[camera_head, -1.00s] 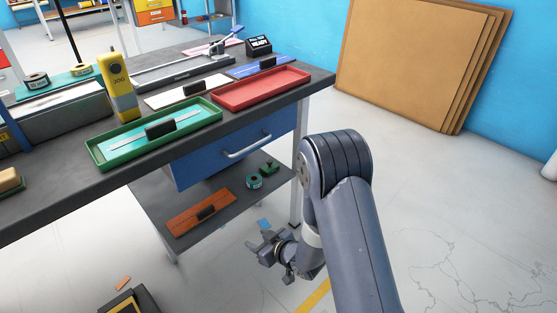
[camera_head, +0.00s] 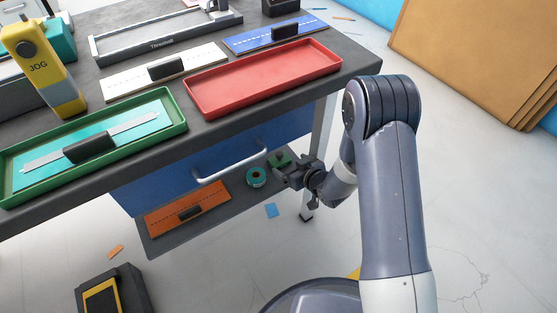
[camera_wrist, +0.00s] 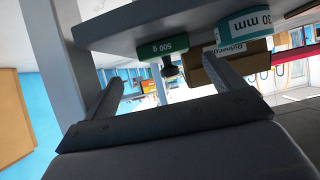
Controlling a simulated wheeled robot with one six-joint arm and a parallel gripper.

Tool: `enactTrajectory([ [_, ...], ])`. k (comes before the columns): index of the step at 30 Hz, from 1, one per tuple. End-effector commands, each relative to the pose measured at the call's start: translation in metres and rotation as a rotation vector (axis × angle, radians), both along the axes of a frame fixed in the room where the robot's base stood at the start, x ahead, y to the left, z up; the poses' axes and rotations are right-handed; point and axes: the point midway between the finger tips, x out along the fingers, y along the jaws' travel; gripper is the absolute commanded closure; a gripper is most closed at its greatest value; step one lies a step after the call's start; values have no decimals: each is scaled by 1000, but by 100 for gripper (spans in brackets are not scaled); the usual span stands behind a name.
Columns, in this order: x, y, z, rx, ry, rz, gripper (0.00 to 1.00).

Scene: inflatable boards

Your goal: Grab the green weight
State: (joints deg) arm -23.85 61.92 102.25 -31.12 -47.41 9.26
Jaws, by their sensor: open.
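The green weight (camera_head: 280,160) is on the lower shelf under the workbench, near its right end, and is partly hidden by my gripper in the head view. In the wrist view the green weight (camera_wrist: 162,47), marked "500 g", appears upside down with a dark knob, between and beyond my finger tips. My gripper (camera_head: 283,178) is open and empty, beside the shelf's right end. In the wrist view my gripper (camera_wrist: 165,75) shows both fingers spread, with a gap to the weight.
A teal tape roll (camera_head: 257,177) stands close beside the weight, and shows as "30 mm" in the wrist view (camera_wrist: 243,24). An orange board (camera_head: 187,208) lies further left on the shelf. The blue drawer (camera_head: 150,188) is above, and a table leg (camera_head: 322,125) is close to my arm.

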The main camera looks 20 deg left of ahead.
Motion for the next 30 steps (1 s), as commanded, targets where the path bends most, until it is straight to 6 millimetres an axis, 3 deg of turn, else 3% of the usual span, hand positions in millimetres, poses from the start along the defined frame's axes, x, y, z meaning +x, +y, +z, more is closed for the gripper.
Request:
enactTrajectory([
  [12,23,39,-22,-1,-1,0,11],
  [22,27,44,-24,0,0,-1,11],
  [30,27,43,-24,0,0,-1,32],
])
